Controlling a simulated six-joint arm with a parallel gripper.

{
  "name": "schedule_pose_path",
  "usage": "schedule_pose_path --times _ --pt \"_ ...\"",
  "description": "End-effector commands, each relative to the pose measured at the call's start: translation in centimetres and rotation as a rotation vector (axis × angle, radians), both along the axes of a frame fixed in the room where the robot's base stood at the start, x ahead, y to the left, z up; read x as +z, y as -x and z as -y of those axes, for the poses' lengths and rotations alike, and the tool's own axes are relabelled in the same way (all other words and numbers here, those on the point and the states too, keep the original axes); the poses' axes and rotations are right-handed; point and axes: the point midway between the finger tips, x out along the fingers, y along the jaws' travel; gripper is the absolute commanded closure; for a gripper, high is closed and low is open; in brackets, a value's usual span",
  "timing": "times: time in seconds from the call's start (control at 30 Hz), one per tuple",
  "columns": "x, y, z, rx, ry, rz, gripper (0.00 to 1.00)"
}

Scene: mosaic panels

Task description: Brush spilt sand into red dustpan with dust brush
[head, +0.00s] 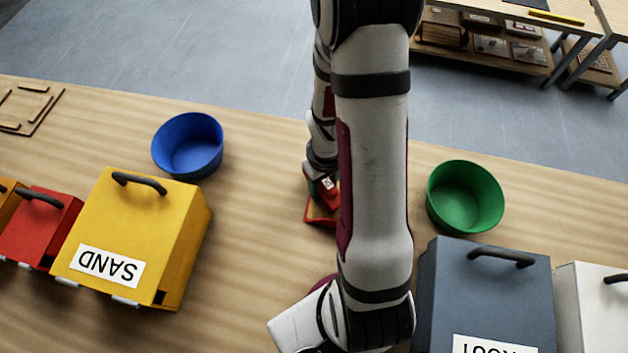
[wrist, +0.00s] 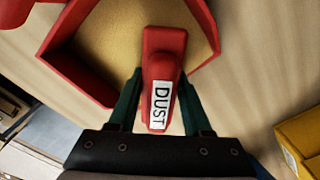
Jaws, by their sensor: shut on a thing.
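The red dust brush (wrist: 164,60), with a white label reading DUST, is in the wrist view. My gripper (wrist: 160,95) is shut on it, with one green finger on each side. The red dustpan (wrist: 75,68) lies beyond the fingers, and a tan, sand-like layer (wrist: 112,35) covers its floor. The brush reaches over the dustpan; its bristles are hidden, so I cannot tell whether they touch. In the head view the dustpan (head: 317,214) shows only partly behind my arm. I see no clear loose sand on the table.
A blue bowl (head: 187,146) and a yellow SAND box (head: 140,220) stand left of my arm. A red box (head: 42,230) is farther left. A green bowl (head: 465,196), a dark grey box (head: 487,295) and a white box (head: 594,310) stand on the right. Bare table (head: 255,215) lies left of the dustpan.

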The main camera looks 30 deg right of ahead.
Motion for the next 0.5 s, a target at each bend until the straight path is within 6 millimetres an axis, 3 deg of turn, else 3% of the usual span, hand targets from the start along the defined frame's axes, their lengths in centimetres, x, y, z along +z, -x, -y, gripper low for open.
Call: schedule_pose_path --times 0.1,0.2,0.5 --pt "0.2 0.3 0.2 -0.001 -0.001 -0.001 1.00" --pt "2.5 0.2 0.2 0.001 0.002 0.005 1.00" --pt "4.8 0.2 0.2 0.000 0.000 0.001 1.00"
